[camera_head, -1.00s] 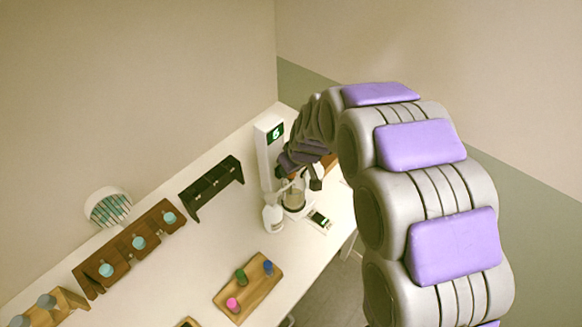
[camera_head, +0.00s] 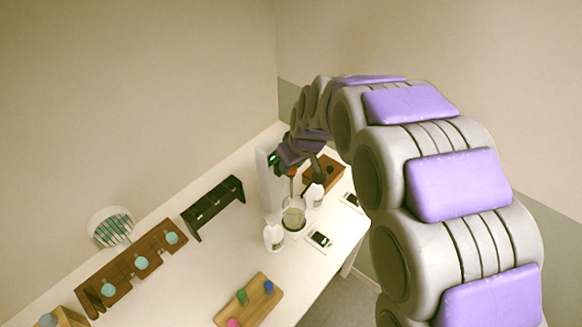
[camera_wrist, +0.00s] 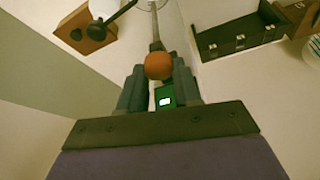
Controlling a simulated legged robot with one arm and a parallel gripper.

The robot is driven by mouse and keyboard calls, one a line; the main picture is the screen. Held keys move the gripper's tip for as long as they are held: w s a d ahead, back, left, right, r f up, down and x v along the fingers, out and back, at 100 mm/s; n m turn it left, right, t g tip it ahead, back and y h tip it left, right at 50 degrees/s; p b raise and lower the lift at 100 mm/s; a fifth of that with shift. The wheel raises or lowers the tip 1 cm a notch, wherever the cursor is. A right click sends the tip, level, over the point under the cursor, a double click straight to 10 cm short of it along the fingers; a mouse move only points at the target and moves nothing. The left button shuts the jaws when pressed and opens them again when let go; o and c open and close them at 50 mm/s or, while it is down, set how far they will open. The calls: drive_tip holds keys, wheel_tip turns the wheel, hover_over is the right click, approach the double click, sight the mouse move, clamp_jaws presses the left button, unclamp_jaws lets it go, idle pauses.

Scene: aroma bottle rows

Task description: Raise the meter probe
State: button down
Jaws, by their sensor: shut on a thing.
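The white meter column (camera_head: 268,182) stands at the back of the white table; my gripper covers most of its green screen, which also shows in the wrist view (camera_wrist: 165,99). My gripper (camera_wrist: 158,72) is shut on the meter probe's orange knob (camera_wrist: 158,65). A thin rod runs from the knob up the wrist picture. In the head view, my gripper (camera_head: 290,165) is beside the column, with the orange knob (camera_head: 292,172) below it. The glass beaker (camera_head: 294,217) stands under the probe. I cannot tell whether the probe tip is inside the beaker.
White bottles (camera_head: 274,237) flank the beaker closely. Small black-screened devices (camera_head: 319,238) lie at the right. A brown box (camera_head: 325,173) is behind my gripper. A black rack (camera_head: 212,207) and wooden bottle racks (camera_head: 135,267) line the back edge.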

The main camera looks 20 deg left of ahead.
drive_tip(key=shift+w+r, duration=0.1)
drive_tip(key=shift+r, duration=0.15)
drive_tip(key=c, duration=1)
unclamp_jaws()
drive_tip(key=shift+o, duration=1.1)
drive_tip(key=shift+f, duration=0.1)
drive_tip(key=p+v, duration=0.1)
drive_tip(key=v, duration=1.6)
drive_tip(key=s+d+f+m+g+h+b, duration=0.1)
drive_tip(key=s+d+f+m, duration=0.25)
drive_tip(key=s+d, duration=0.35)
drive_tip(key=s+d+f+m+g+h+b, duration=0.15)
drive_tip(key=s+d+f, duration=0.3)
drive_tip(key=d, duration=0.45)
drive_tip(key=s+d+f+m+g, duration=0.1)
drive_tip(key=s+d+f+m, duration=0.1)
drive_tip(key=s+d, duration=0.3)
drive_tip(key=s+d+f+m+g+h+b, duration=0.1)
drive_tip(key=s+d+f+m, duration=0.2)
drive_tip(key=s, duration=1)
wheel_tip(320, 180, down, 3)
drive_tip(key=shift+s+d+r+m, duration=0.25)
drive_tip(key=shift+d+m, duration=0.05)
drive_tip(key=shift+d, duration=0.6)
